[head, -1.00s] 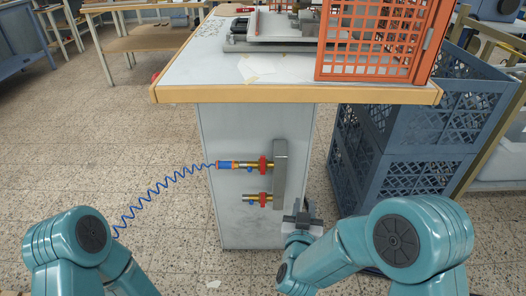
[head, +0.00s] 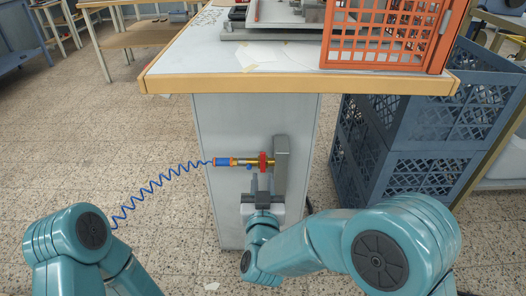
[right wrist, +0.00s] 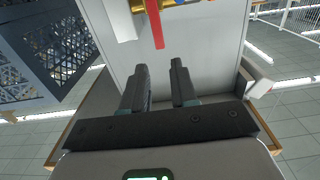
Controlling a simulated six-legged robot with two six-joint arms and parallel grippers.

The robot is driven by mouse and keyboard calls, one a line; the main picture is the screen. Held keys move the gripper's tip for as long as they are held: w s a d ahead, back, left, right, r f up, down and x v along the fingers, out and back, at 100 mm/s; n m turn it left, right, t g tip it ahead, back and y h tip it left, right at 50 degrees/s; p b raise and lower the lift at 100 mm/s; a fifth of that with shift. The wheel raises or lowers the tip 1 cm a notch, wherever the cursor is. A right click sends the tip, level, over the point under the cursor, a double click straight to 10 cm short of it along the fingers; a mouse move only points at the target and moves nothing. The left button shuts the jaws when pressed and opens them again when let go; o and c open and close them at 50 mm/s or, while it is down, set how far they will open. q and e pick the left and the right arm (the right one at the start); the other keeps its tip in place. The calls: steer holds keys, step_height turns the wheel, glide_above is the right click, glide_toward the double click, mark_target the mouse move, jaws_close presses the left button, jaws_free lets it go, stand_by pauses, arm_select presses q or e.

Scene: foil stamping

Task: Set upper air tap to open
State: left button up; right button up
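The upper air tap (head: 263,162) is brass with a red handle and sits on the grey manifold block (head: 282,165) on the cabinet's side. A blue coupling (head: 222,162) with a coiled blue hose joins its left end. My right gripper (head: 262,182) is just below the upper tap, fingers pointing towards it. In the right wrist view the fingers (right wrist: 158,70) are apart with nothing between them. A red handle (right wrist: 155,24) shows beyond the fingertips, apart from them. The lower tap is hidden behind my right gripper in the head view. My left gripper is out of view.
The worktop edge (head: 290,84) overhangs the taps. An orange crate (head: 385,40) stands on the worktop at the right. Stacked blue crates (head: 400,150) stand right of the cabinet. Floor (head: 150,150) left of the cabinet is free apart from the coiled hose (head: 160,185).

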mark_target(263, 156)
steer(key=w+b, duration=0.1)
steer(key=w, duration=1.1)
steer(key=shift+w+b, duration=0.25)
steer(key=shift+b, duration=0.05)
jaws_close()
